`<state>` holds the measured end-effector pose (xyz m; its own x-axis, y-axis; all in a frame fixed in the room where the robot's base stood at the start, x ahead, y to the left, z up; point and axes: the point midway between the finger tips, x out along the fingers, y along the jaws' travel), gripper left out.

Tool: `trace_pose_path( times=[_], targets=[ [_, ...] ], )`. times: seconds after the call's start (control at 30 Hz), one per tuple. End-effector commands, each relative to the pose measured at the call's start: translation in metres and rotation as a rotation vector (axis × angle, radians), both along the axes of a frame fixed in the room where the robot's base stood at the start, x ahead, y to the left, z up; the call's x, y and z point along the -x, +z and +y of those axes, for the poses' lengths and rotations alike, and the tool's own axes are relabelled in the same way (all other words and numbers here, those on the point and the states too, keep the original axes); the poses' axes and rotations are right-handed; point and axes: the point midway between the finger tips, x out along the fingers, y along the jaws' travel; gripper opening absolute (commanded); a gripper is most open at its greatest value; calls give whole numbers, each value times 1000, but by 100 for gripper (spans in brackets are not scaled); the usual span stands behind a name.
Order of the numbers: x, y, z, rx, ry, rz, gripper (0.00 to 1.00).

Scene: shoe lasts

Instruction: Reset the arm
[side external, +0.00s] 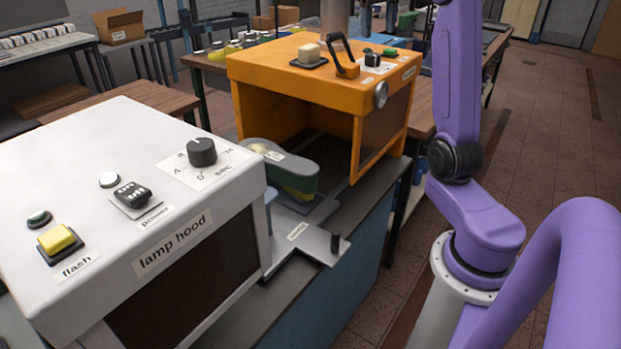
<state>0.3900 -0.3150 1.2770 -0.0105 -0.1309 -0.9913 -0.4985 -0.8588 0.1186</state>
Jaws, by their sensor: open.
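My purple arm stands at the right of the side external view. Its upper part runs out of the top of the picture, and my gripper is not in view. A grey and green shoe last (285,166) lies between the two machines. My visible arm links appear apart from these things.
A white lamp hood (100,163) with a yellow flash button (56,239), a power switch (132,194) and a dial (202,151) fills the left. An orange open-fronted box (295,70) with a black lever (343,55) stands behind. The floor at right (555,130) looks clear.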

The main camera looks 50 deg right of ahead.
Motion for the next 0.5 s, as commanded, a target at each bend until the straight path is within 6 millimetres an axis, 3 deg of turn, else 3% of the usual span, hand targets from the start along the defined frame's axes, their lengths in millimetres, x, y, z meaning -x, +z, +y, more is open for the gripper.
trace_pose_path(
  times=[0.1, 0.2, 0.37, 0.5],
  targets=[
    [4, 30, 2, 139, 12, -12, 64],
    [4, 48, 12, 229, 42, -29, 64],
    [-6, 56, 45, 305, 153, -64, 64],
    [-17, 49, 86, 323, 297, -95, 64]
  ],
)
